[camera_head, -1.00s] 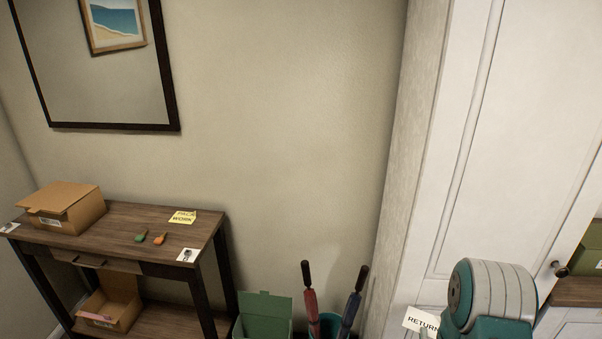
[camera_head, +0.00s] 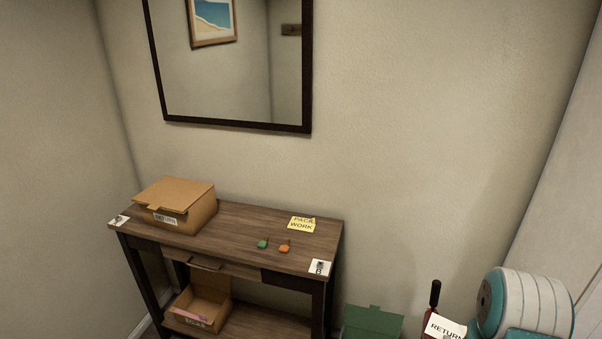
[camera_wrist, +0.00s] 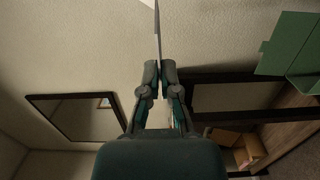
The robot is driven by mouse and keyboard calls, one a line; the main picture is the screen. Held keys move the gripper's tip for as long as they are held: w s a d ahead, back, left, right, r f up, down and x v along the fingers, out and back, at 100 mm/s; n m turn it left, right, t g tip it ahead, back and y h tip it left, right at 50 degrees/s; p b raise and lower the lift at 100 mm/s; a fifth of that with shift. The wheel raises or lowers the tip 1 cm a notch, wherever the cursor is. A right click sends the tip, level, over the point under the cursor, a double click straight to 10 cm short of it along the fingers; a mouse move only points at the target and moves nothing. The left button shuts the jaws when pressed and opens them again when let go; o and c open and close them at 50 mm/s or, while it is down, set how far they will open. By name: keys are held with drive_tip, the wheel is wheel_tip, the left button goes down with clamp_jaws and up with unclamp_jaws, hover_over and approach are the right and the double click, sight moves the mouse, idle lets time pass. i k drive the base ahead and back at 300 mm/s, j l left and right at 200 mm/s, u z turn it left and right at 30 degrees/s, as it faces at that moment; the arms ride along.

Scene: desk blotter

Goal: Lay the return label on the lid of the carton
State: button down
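The return label (camera_head: 446,327) is a white card with dark print reading RETURN, low at the right of the head view and partly cut off by the frame. In the wrist view the label (camera_wrist: 157,22) shows nearly edge-on between the fingertips of my gripper (camera_wrist: 159,66), which is shut on it. The carton (camera_head: 192,218) is brown, stands on the left of the table top and has a tag reading RETURN on its front. Its lid (camera_head: 176,191) lies over the top, slightly tilted. My gripper and the label are well to the right of the carton, apart from it.
An open carton (camera_head: 204,304) sits on the lower shelf. A green box (camera_head: 372,322) stands right of the table. A mirror (camera_head: 236,75) hangs above.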

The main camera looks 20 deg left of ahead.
sight(168, 206)
drive_tip(key=j+u, duration=0.15)
drive_tip(key=j, duration=3.45)
